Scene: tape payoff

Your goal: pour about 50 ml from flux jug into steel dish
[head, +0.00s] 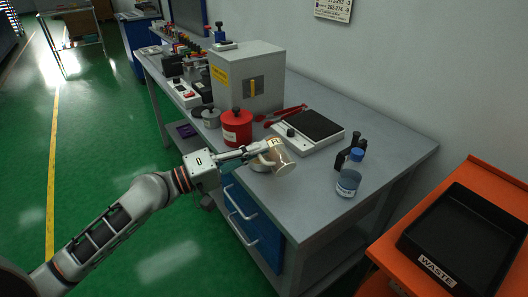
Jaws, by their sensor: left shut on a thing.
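The flux jug (281,159) is a clear vessel with a pale amber tint, near the front edge of the grey workbench. My left gripper (255,151) reaches in from the left and is shut on the jug at its left side. The jug looks tilted. A small pale rounded thing (259,167), perhaps the steel dish, shows just under the fingers and left of the jug, partly hidden by them. I cannot tell whether liquid is flowing or how full either vessel is. My right gripper is not in view.
A red can (237,127) stands close behind my gripper. A scale with a black plate (316,125) lies behind the jug. A blue-capped bottle (349,174) stands to the right. A grey box (247,77) stands farther back. The bench's front right is clear. A black waste tray (431,262) sits on an orange stand.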

